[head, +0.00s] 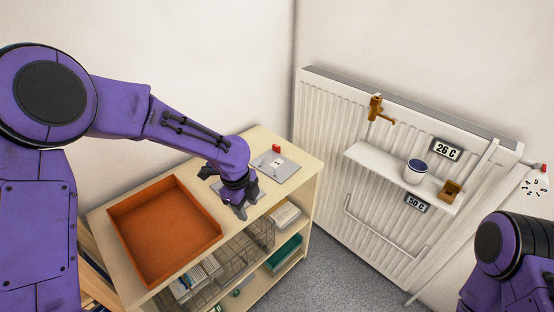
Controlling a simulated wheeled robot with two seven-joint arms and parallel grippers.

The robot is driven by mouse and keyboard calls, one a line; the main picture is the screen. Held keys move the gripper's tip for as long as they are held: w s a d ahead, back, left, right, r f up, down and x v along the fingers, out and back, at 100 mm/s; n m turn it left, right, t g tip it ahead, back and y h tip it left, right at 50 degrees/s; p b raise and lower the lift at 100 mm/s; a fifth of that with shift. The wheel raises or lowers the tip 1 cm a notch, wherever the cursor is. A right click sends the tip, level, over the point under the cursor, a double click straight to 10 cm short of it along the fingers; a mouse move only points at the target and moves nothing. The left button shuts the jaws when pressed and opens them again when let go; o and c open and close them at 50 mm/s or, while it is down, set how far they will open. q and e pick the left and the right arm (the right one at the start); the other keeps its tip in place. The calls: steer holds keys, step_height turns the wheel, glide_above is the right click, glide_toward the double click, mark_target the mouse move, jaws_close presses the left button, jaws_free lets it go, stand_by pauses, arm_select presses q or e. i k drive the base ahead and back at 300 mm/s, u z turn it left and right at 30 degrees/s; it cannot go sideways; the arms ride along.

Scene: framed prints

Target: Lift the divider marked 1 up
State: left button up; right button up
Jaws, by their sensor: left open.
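A grey flat plate (284,170) lies on the top of a pale wooden cabinet. It bears a small white label (276,162) whose mark looks like a 1 but is too small to read surely. A red block (277,148) stands at its far edge. My left gripper (241,211) points down over the cabinet's front edge, left of and nearer than this plate, apart from it. It is open, with nothing seen between its fingers. Another grey surface lies partly hidden beneath it. My right arm shows at the lower right, but its gripper is out of view.
An orange tray (118,221) sits on the cabinet top at the left. Below, a wire mesh front (249,247), books and a green box (284,254) show. A radiator at the right bears a white shelf (373,161) with a cup (415,172). Grey floor lies between.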

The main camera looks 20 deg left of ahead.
mark_target(272, 164)
steer(key=i, duration=1.4)
